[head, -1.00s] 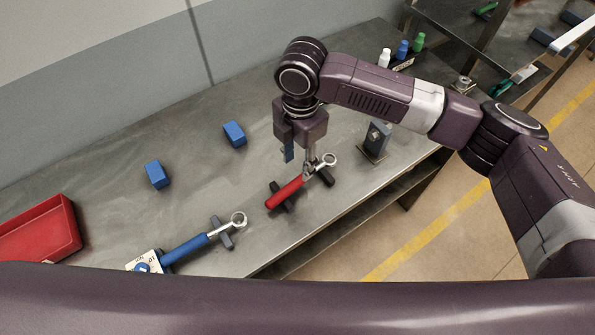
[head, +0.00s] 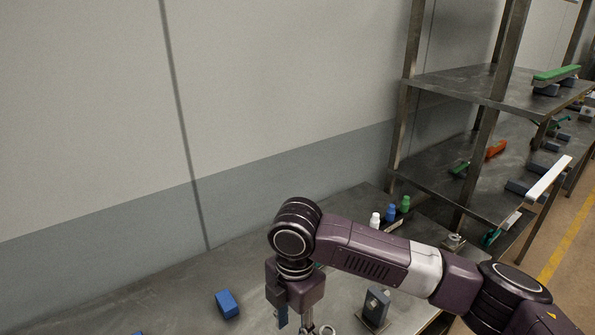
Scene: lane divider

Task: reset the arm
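My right arm comes in from the right, and its gripper (head: 295,320) hangs pointing down over the metal table (head: 215,275). Its two fingers stand apart at the bottom edge of the head view, with nothing seen between them. The fingertips are cut off by the frame. The ring end of a wrench (head: 328,330) just shows to the right of the fingers; the rest of it is out of view. My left gripper is not in view.
A blue block (head: 227,304) lies left of the gripper. A dark upright block (head: 375,307) stands to its right. White, blue and green bottles (head: 390,212) stand at the back. A metal shelf rack (head: 480,90) with tools rises at the right. The wall is behind.

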